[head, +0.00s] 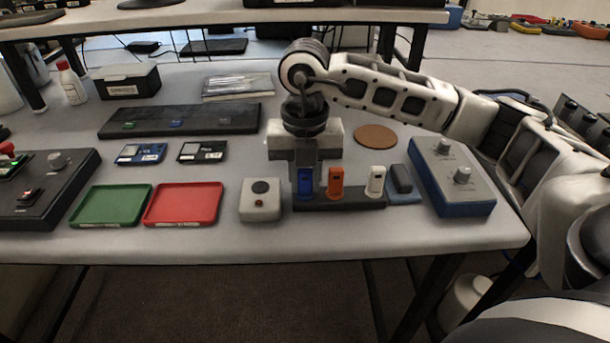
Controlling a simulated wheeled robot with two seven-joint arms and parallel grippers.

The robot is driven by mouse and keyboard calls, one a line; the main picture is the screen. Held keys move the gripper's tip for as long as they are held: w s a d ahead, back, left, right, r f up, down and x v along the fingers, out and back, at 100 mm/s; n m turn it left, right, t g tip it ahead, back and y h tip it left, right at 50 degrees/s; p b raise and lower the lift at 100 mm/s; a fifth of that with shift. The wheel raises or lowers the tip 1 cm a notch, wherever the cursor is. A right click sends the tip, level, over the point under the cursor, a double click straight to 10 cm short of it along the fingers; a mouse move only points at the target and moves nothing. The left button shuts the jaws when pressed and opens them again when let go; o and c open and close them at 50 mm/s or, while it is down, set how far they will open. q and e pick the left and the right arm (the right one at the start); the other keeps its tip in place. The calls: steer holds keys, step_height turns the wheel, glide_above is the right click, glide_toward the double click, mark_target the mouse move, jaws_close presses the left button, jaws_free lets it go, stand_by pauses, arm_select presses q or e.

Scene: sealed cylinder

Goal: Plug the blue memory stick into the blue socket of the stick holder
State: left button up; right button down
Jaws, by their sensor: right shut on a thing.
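The blue memory stick (305,184) is upright at the left end of a dark block (345,203) that looks like the stick holder. My right gripper (306,170) points down from above and is shut on the blue stick. An orange stick (336,182) and a white stick (376,181) stand upright in the same block, to the right. No blue socket shows at the stick's lower end, and I cannot tell whether the stick is seated. My left gripper is not in view.
A white box with a button (261,201) stands close left of the block. A blue-grey box with knobs (451,176) is at the right, near a small dark item on a blue pad (402,185). Red (183,204) and green (110,206) trays lie left. A long black bar (180,119) lies behind.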

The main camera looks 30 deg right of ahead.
steer(key=c, duration=1.1)
jaws_free()
steer(key=shift+c, duration=0.2)
arm_select(q)
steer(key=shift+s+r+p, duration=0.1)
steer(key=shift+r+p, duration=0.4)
steer(key=shift+p, duration=0.5)
arm_select(e)
step_height(320, 180, up, 16)
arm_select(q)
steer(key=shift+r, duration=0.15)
arm_select(e)
steer(key=shift+f, duration=0.1)
